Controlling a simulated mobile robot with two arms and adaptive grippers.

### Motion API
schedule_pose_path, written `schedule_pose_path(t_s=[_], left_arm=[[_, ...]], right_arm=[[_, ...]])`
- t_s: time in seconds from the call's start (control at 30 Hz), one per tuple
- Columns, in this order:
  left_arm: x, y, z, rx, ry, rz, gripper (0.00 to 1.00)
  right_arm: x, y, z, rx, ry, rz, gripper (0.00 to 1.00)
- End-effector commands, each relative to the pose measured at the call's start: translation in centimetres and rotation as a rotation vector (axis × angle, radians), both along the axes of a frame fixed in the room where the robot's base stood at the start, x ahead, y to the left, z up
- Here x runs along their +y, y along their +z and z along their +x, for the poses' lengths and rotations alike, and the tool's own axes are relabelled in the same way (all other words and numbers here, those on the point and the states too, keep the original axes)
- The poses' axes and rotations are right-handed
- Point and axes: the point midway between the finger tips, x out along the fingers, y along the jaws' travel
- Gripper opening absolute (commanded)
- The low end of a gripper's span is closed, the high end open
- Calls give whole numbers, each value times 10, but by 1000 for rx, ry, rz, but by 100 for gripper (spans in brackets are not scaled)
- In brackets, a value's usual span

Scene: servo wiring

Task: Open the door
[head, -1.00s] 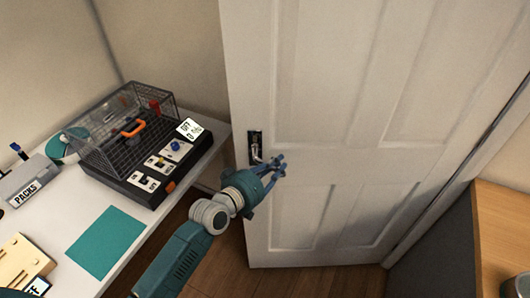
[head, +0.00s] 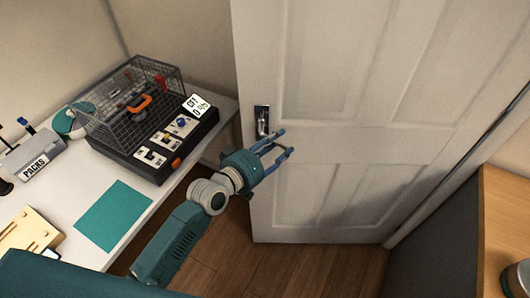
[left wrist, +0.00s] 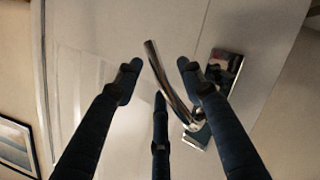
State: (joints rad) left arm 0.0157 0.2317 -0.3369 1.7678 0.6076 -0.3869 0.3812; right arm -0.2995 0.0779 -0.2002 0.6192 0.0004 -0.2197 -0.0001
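The white panelled door (head: 320,190) stands in the middle of the head view. Its metal lever handle (head: 262,122) sits on a plate near the left edge. My left gripper (head: 285,142) is just right of and below the handle in the head view, with its fingers spread. In the left wrist view, the curved lever (left wrist: 168,85) lies across the gap between the open fingers (left wrist: 158,72), and its plate (left wrist: 222,75) shows at right. I cannot tell whether any finger touches the lever. My right gripper is not in view.
A white table (head: 68,205) at left holds a wire cage box (head: 130,105) with switches, a teal mat (head: 115,215) and a PACKS holder (head: 32,160). A wooden-topped cabinet (head: 505,215) stands at right. Wooden floor (head: 310,270) is clear before the door.

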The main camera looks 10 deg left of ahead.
Motion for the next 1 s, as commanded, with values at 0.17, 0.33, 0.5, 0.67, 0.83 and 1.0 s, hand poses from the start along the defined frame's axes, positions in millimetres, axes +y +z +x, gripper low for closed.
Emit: schedule_pose_path(t_s=[0.17,0.33,0.5,0.67,0.83,1.0], left_arm=[[20,8,-35,0,0,4,39],[36,16,-63,1,0,3,39],[47,21,-80,-1,1,3,39],[49,24,-85,-2,1,0,39],[49,24,-85,-3,2,0,39],[49,24,-85,-3,2,0,13]], right_arm=[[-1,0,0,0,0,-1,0],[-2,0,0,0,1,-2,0],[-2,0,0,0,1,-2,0],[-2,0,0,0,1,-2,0],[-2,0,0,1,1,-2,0],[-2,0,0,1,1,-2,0]])
